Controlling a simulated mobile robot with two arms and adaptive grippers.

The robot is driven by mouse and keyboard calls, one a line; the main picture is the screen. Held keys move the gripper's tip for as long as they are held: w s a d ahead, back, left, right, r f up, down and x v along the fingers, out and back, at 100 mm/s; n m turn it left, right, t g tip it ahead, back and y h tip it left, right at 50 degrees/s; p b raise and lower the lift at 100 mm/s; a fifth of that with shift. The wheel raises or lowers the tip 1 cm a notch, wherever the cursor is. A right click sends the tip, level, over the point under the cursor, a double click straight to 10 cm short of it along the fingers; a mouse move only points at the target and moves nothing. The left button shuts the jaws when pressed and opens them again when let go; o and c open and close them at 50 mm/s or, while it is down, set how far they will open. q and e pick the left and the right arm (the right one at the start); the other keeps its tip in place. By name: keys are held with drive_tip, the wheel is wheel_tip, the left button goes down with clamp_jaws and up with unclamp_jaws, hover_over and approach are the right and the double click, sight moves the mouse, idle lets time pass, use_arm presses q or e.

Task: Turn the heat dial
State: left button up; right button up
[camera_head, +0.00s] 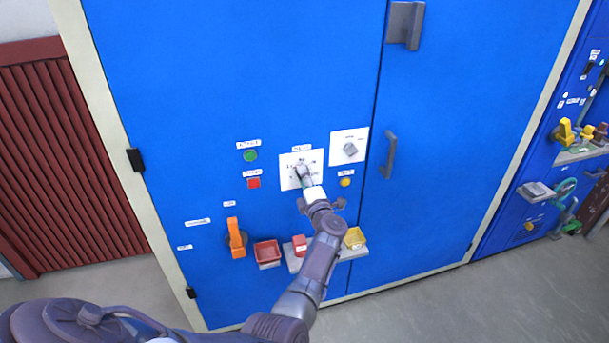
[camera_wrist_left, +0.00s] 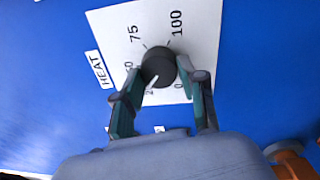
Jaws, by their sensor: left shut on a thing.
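The heat dial (camera_wrist_left: 158,66) is a dark round knob on a white scale plate (camera_wrist_left: 200,25) labelled HEAT in the left wrist view. Its white pointer line points down-left in that view, toward a mark starting with 2 that is partly hidden. Marks 75, 100 and 0 also show. My left gripper (camera_wrist_left: 160,82) has its two green-lined fingers on either side of the knob and is shut on it. In the head view, my left gripper (camera_head: 304,178) reaches the white plate (camera_head: 285,178) and covers most of the dial. My right gripper is not in view.
A second plate with a grey square knob (camera_head: 350,149) is up-right of the dial. A green button (camera_head: 250,156), red button (camera_head: 253,183) and yellow button (camera_head: 345,182) are nearby. An orange lever (camera_head: 236,238) and a shelf (camera_head: 352,253) with red and yellow items lie below.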

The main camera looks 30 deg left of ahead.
use_arm(q)
drive_tip(key=shift+r+m+t+h+p, duration=0.1)
drive_tip(key=shift+m+t+h+p, duration=0.15)
drive_tip(key=shift+m+p, duration=1.65)
drive_tip(key=shift+m+t+h+p, duration=0.15)
drive_tip(key=shift+m+h+p, duration=0.15)
drive_tip(key=shift+m, duration=3)
drive_tip(key=o, duration=1.1)
drive_tip(key=shift+o, duration=0.2)
